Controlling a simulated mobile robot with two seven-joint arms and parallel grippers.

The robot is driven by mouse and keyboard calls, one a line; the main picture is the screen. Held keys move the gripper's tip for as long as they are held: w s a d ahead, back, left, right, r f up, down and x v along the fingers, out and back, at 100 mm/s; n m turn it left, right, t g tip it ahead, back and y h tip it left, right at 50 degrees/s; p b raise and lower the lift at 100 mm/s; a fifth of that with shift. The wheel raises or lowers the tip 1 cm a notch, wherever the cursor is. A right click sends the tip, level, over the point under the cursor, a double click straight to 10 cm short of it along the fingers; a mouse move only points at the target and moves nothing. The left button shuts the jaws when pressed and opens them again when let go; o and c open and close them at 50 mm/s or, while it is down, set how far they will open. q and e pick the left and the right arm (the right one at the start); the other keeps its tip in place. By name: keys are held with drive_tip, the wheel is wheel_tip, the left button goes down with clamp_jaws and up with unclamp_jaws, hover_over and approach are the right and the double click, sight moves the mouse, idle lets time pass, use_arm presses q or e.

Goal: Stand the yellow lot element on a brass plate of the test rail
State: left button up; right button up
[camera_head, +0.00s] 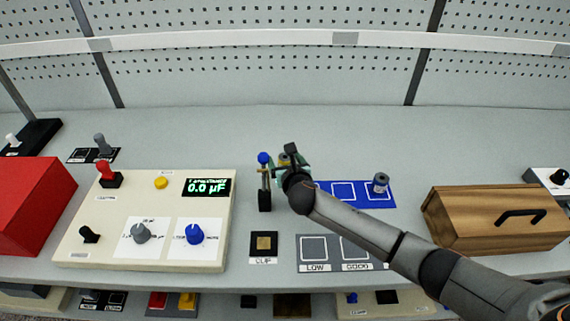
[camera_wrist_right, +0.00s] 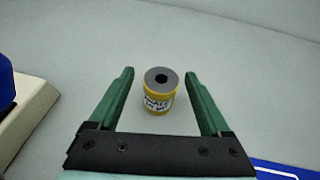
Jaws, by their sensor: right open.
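The yellow lot element (camera_wrist_right: 160,101), a short cylinder with a grey holed top and a printed white label, stands upright on the grey bench. In the head view only a little of it (camera_head: 284,158) shows behind my right gripper. A square brass plate (camera_head: 264,243) on a black base marked CLIP lies near the bench front. I cannot make out for sure which part is the test rail. My left gripper is not in view.
A blue-knobbed post (camera_head: 264,181) stands just left of my right gripper. A blue mat (camera_head: 325,189) with white squares holds a grey cylinder (camera_head: 380,184). The cream meter box (camera_head: 150,250) is left, a wooden box (camera_head: 480,233) right.

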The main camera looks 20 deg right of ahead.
clamp_jaws()
idle(0.7)
